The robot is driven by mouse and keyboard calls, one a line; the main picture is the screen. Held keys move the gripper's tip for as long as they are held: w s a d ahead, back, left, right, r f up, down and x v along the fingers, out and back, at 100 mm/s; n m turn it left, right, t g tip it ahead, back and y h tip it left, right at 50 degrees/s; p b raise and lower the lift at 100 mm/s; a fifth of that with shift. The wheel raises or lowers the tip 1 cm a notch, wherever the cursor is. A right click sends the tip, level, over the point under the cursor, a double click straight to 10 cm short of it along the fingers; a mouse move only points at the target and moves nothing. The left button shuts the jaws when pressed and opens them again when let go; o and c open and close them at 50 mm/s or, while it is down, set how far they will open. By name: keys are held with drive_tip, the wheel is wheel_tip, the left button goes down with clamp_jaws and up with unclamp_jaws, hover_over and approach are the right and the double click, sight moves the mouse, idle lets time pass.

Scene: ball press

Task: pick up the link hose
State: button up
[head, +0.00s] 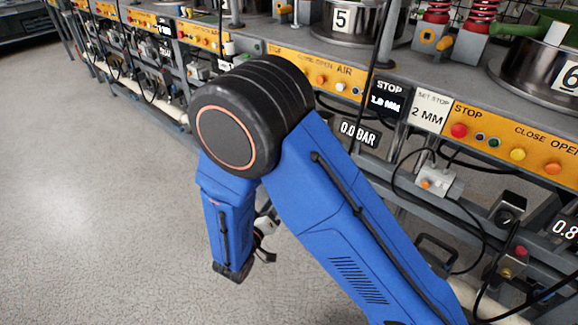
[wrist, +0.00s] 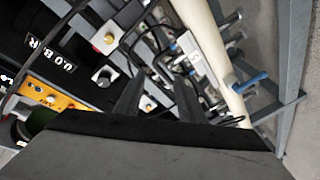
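Several thin black hoses or cables run along the press frame, and I cannot tell which is the link hose. In the wrist view one black hose (wrist: 178,88) curves beyond my fingers, among fittings and a pale cream pipe (wrist: 213,58). My gripper (wrist: 157,90) shows there as two dark fingers standing apart, with no object clearly held between them. In the head view my gripper is mostly hidden behind my blue arm, low beside the machine row. Any contact with a hose cannot be made out.
The press row fills the right, with orange control panels (head: 328,78) and a pressure display (head: 358,133). A black cable loop (head: 396,170) hangs below the panels. A grey frame bar (wrist: 290,80) stands right in the wrist view. The floor (head: 90,220) at left is clear.

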drive_tip(key=x, duration=1.6)
drive_tip(key=shift+a, duration=0.15)
drive_tip(key=shift+r, duration=0.1)
clamp_jaws()
